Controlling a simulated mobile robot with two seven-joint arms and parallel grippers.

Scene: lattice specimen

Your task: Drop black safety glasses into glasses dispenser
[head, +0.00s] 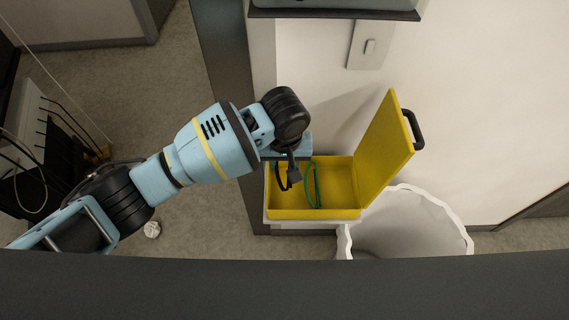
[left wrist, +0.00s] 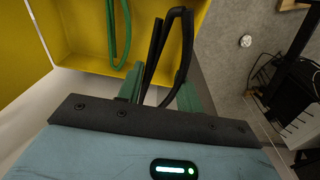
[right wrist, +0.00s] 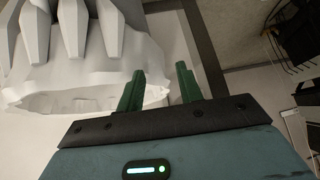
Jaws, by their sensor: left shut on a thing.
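The glasses dispenser (head: 375,150) is an open yellow box with its lid raised on the right; its wall also shows in the left wrist view (left wrist: 220,12). My left gripper (head: 290,172) is over the box's left part. It is shut on the black safety glasses (head: 282,180), which stand between its fingers in the left wrist view (left wrist: 157,50). There the glasses reach up past the fingertips, in front of the box edge. How far they are inside the box is hard to tell. My right gripper (right wrist: 160,88) is open and empty, seen only in its wrist view.
Green glasses (head: 313,188) lie inside the box. A white lined bin (head: 410,220) stands to the right, below the box; it is close to my right gripper (right wrist: 90,60). A wall with a switch (head: 370,46) is behind. Cables and equipment (head: 30,135) are at far left.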

